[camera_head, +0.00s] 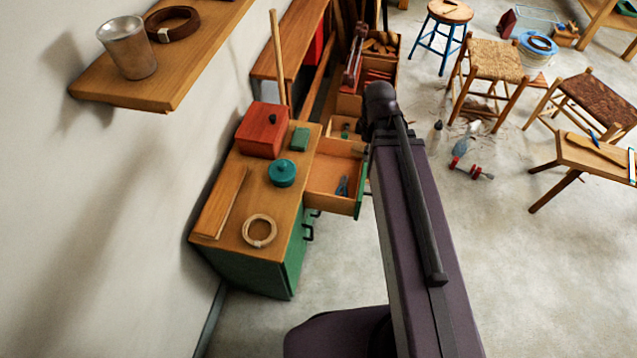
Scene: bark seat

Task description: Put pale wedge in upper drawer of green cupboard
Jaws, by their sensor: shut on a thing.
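The green cupboard (253,271) stands against the wall at left centre, with a wooden top. Its upper drawer (322,201) is pulled out to the right. A small blue-grey tool (342,186) lies in it, and the rest of its visible floor is bare. My dark arm reaches up past the drawer's right side and covers part of its front edge. My gripper is hidden behind the arm. I cannot make out the pale wedge anywhere in this view.
The cupboard top bears a red box (262,132), a green block (300,139), a teal lidded pot (282,173), a wooden board (221,202) and a pale ring (259,231). A wall shelf (180,75) overhangs at upper left. Stools and scattered things stand right.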

